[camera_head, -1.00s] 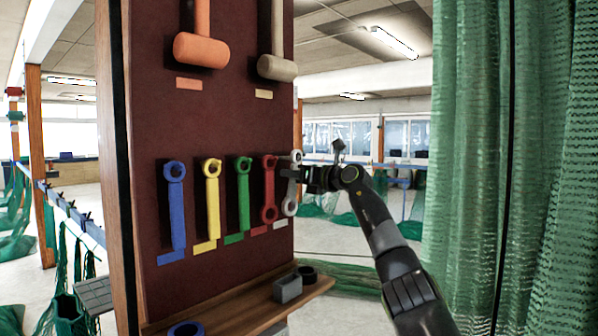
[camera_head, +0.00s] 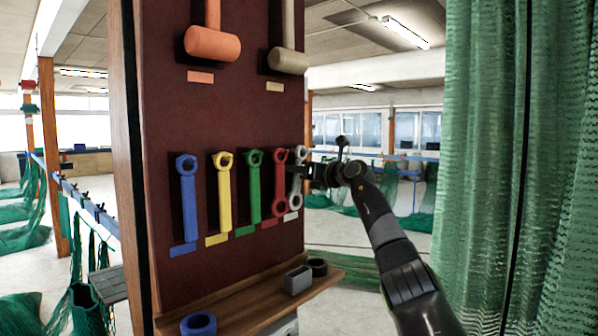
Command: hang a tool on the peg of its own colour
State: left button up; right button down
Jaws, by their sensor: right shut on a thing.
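A dark red board (camera_head: 225,110) carries a row of wrenches, each above a label strip of its own colour: blue (camera_head: 189,205), yellow (camera_head: 224,200), green (camera_head: 254,190) and red (camera_head: 279,175). A white wrench (camera_head: 295,184) is at the right end of the row, upright, above a white label (camera_head: 290,217). My right gripper (camera_head: 304,172) reaches in from the right and is shut on the white wrench. The peg behind it is hidden, so I cannot tell whether the wrench hangs on it. My left gripper is out of view.
An orange mallet (camera_head: 212,43) and a beige mallet (camera_head: 289,60) hang higher on the board. A wooden shelf (camera_head: 240,308) below holds a blue ring (camera_head: 198,324), a grey block (camera_head: 297,280) and a dark ring (camera_head: 318,267). A green net (camera_head: 490,150) hangs at the right.

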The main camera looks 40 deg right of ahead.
jog(key=c, duration=1.1)
grip_release()
jog(key=shift+o, duration=0.2)
